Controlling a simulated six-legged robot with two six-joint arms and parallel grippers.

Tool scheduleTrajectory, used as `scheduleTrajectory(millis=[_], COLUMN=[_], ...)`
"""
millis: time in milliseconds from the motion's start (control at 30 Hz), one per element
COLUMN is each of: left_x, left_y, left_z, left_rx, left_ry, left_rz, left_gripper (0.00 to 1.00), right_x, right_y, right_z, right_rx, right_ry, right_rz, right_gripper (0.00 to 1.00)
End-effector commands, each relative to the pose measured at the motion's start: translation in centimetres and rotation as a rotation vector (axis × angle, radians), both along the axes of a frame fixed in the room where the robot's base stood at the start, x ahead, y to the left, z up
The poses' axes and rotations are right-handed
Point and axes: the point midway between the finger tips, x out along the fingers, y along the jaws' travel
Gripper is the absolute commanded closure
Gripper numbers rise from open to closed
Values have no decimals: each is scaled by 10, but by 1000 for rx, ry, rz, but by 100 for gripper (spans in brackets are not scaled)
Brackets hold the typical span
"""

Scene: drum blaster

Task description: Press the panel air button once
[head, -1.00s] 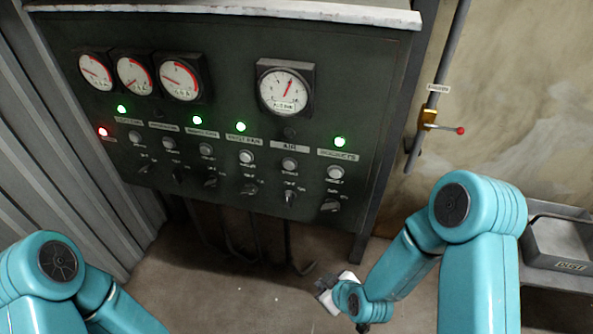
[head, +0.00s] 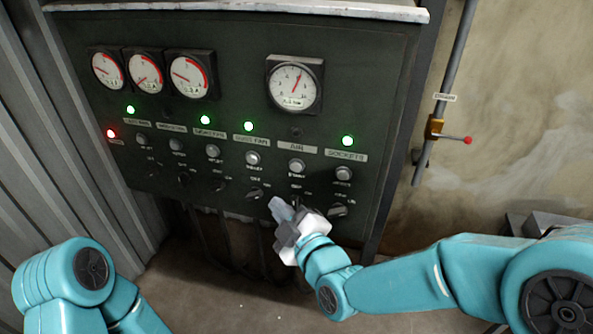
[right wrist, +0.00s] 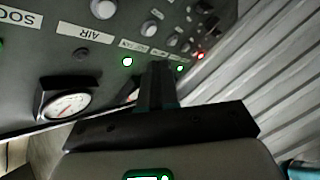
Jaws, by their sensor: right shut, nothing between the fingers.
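The air button (head: 296,166) is a round pale button on the dark control panel (head: 235,105), just under the AIR label (head: 297,148). The lamp above that label is dark. My right gripper (head: 279,205) is shut and empty, in front of the panel's lower edge, below and slightly left of the air button in the picture. It appears apart from the button and hides part of the air switch. In the right wrist view the air button (right wrist: 103,8) is at the top, left of the shut dark fingers (right wrist: 159,72). My left arm shows at lower left, its gripper out of view.
Similar buttons sit beside it, including the dust fan button (head: 252,158) and the sockets button (head: 343,174). Rotary switches run along the row below. An air gauge (head: 294,85) is above. A pipe with a red-tipped valve lever (head: 467,140) is at right.

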Motion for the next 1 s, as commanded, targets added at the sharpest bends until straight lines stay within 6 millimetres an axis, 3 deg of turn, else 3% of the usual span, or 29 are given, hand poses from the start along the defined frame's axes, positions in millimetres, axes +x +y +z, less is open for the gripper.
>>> scheduleTrajectory(millis=[267, 700, 1000], left_x=[0, 0, 0], left_y=[0, 0, 0], left_z=[3, 28, 16], left_rx=[0, 0, 0], left_ry=[0, 0, 0], left_rz=[0, 0, 0], left_gripper=[60, 60, 60], right_x=[3, 57, 79], right_y=[-2, -22, -28], right_z=[1, 2, -1], right_rx=[0, 0, 0], right_ry=[1, 3, 0], right_rz=[-4, -8, -5], right_gripper=[100, 100, 100])
